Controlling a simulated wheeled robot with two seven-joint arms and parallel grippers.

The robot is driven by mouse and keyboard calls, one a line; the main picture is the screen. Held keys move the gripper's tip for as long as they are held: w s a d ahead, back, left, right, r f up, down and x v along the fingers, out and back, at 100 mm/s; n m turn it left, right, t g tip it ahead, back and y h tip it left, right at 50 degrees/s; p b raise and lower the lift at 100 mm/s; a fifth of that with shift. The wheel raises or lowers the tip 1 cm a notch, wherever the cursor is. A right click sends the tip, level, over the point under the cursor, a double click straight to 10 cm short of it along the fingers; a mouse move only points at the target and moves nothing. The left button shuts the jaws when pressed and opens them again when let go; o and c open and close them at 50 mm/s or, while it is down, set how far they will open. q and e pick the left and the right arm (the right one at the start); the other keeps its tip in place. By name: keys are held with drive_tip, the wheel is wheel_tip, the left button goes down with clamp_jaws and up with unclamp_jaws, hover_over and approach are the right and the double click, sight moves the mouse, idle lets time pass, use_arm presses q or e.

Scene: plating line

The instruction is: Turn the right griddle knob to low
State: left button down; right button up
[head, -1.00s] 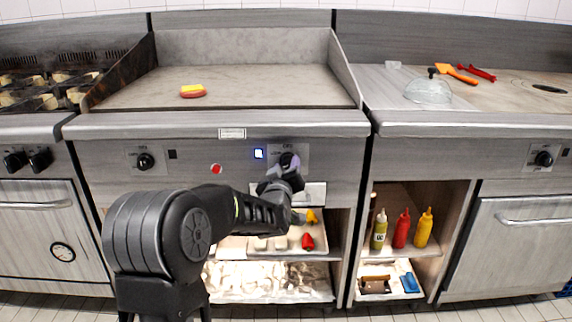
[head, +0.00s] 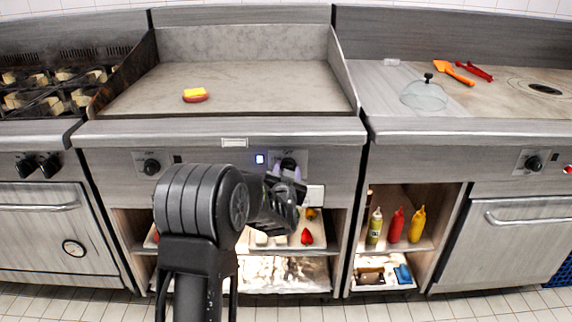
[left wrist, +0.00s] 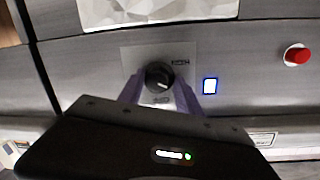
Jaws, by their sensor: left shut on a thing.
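The right griddle knob (head: 288,164) is a black round knob on a lighter plate on the griddle's front panel. It also shows in the left wrist view (left wrist: 158,76), with a pale pointer mark on its face. My left gripper (head: 287,171) is at this knob, its purple fingers on either side of it and shut on it. In the left wrist view the fingers (left wrist: 159,88) reach up to the knob's two sides. The print on the plate is too small to read. My right gripper is not in view.
A blue-lit indicator (head: 260,159) sits left of the knob. The left griddle knob (head: 151,167) is farther left. A red button (left wrist: 297,55) shows in the left wrist view. A patty with cheese (head: 195,95) lies on the griddle. Shelves with trays and bottles are below.

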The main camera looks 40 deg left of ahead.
use_arm(q)
drive_tip(key=shift+w+d+f+m, duration=0.1)
drive_tip(key=shift+w+d+m, duration=0.15)
drive_tip(key=shift+d+m, duration=0.2)
drive_tip(key=c, duration=1.1)
unclamp_jaws()
drive_tip(key=shift+d, duration=0.1)
drive_tip(key=shift+o, duration=0.4)
drive_tip(key=shift+s+a, duration=0.1)
drive_tip(key=shift+a, duration=0.2)
drive_tip(key=p+v, duration=0.1)
drive_tip(key=v, duration=0.6)
drive_tip(key=shift+s+d, duration=0.25)
drive_tip(key=shift+s, duration=0.05)
